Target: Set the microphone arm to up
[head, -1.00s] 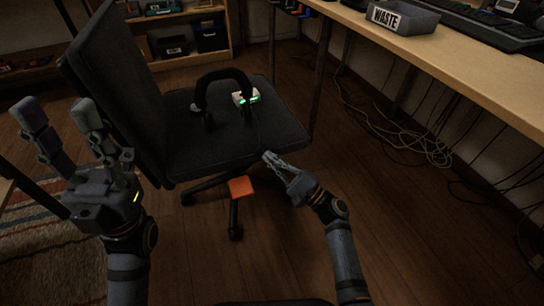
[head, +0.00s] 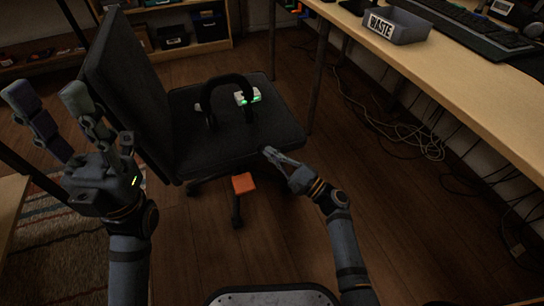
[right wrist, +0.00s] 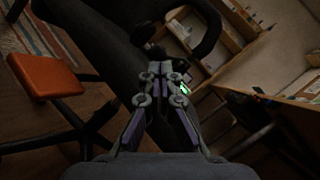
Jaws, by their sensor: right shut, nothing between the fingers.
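A headset with a black arched band (head: 231,78) stands on the seat of a black office chair. A small white unit with green lights (head: 248,97) sits at its right side. I cannot make out a separate microphone arm or its position. My right gripper (head: 267,152) is shut and empty at the front edge of the seat, in front of the headset and apart from it. My left gripper (head: 40,92) is open and empty, left of the chair back.
The chair seat (head: 280,125) has bare room around the headset; its tall back (head: 125,90) stands between it and my left gripper. An orange pad (head: 243,183) is below the seat front. Cables lie beneath.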

